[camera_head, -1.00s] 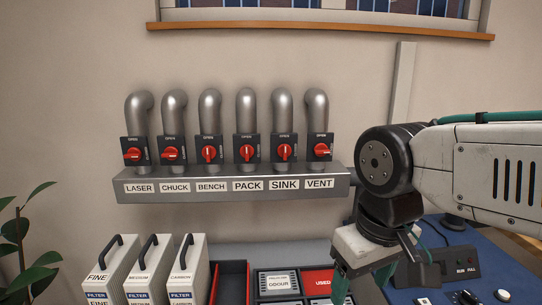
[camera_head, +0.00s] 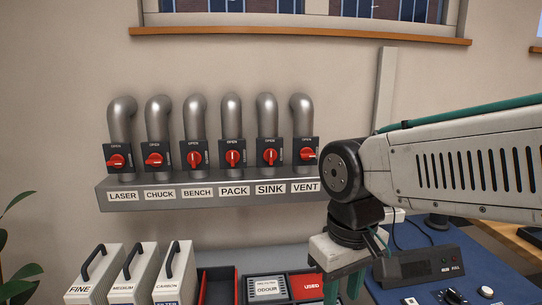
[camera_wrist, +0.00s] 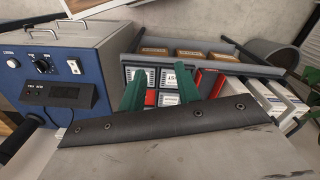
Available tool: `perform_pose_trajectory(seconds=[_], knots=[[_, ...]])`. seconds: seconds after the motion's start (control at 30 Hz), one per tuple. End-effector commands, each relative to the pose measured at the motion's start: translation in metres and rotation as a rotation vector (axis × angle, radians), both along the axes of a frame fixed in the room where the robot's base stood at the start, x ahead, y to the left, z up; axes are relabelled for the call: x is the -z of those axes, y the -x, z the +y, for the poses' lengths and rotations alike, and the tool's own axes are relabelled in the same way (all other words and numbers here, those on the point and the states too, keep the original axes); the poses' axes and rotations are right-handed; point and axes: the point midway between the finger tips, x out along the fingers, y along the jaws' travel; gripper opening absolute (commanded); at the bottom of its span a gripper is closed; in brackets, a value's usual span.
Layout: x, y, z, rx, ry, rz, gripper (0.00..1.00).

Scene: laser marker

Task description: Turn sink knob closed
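The SINK knob (camera_head: 269,157) is a red rotary handle on a dark square plate, fifth from the left in the valve row on the wall. Its handle stands upright, toward the OPEN mark above it. The SINK label (camera_head: 270,188) is below it. My gripper (camera_head: 344,288) hangs low at the right of the head view, pointing down, well below and to the right of the knob and not touching it. In the wrist view its two green fingers (camera_wrist: 160,86) are apart with nothing between them. The knob is not in the wrist view.
The VENT knob (camera_head: 307,154) on the right and the PACK knob (camera_head: 232,158) on the left are close neighbours. The grey label ledge (camera_head: 150,203) juts out below the valves. Filter boxes (camera_head: 134,281) and a tray (camera_head: 218,275) stand beneath. A black control box (camera_head: 425,265) sits at right.

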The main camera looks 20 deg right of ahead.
Motion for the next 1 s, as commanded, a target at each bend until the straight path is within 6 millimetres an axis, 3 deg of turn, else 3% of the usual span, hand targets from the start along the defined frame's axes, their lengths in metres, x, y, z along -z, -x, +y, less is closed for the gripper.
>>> perform_pose_trajectory(seconds=[0.17,0.4,0.57,0.77,0.9,1.0], knots=[[0.037,-0.059,0.005,0.013,-0.026,-0.024,0.33],[0.089,-0.189,0.006,0.056,-0.049,-0.35,0.33],[0.105,-0.269,-0.003,0.095,-0.029,-0.631,0.33],[0.097,-0.346,-0.023,0.14,0.036,-1.013,0.33],[0.069,-0.379,-0.039,0.168,0.11,-1.301,0.33],[0.036,-0.39,-0.05,0.185,0.172,-1.51,0.33]])
